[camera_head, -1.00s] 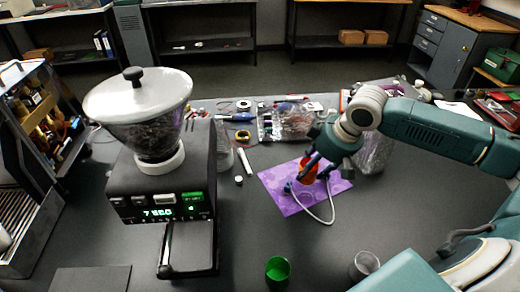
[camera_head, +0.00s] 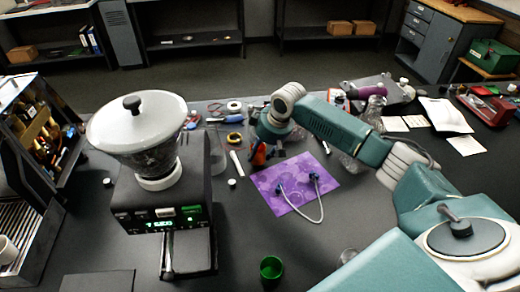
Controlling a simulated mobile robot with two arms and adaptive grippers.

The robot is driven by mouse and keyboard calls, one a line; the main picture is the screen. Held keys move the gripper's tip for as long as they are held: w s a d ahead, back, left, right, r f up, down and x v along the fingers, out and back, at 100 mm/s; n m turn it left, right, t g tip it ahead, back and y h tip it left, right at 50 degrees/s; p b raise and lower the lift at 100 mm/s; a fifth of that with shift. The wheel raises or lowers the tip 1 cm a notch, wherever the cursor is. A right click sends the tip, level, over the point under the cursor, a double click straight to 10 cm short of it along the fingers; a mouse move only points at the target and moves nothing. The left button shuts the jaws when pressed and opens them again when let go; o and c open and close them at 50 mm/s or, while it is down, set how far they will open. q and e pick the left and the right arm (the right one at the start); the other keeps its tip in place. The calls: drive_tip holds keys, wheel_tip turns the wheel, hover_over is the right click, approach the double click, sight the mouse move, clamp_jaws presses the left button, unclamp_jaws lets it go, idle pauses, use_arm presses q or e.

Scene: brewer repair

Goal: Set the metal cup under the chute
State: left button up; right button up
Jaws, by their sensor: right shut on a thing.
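The grinder (camera_head: 158,200) stands at the left with a white-lidded hopper. Its chute cannot be made out clearly; a dark tray (camera_head: 188,252) juts from its front. My right gripper (camera_head: 259,157) is shut on an orange thing (camera_head: 258,154), mostly hidden by the fingers, beyond the purple mat's upper left edge and well away from the metal cup. My left gripper is out of view.
A green cup (camera_head: 271,270) stands left of the metal cup. A cable with two dark ends (camera_head: 312,210) lies on the purple mat (camera_head: 268,183). A glass vessel (camera_head: 217,158) stands beside the grinder. Tools and papers lie at the back. The table between grinder and mat is mostly clear.

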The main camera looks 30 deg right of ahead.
drive_tip(key=shift+f, duration=0.4)
drive_tip(key=shift+f, duration=0.1)
drive_tip(key=o, duration=1.5)
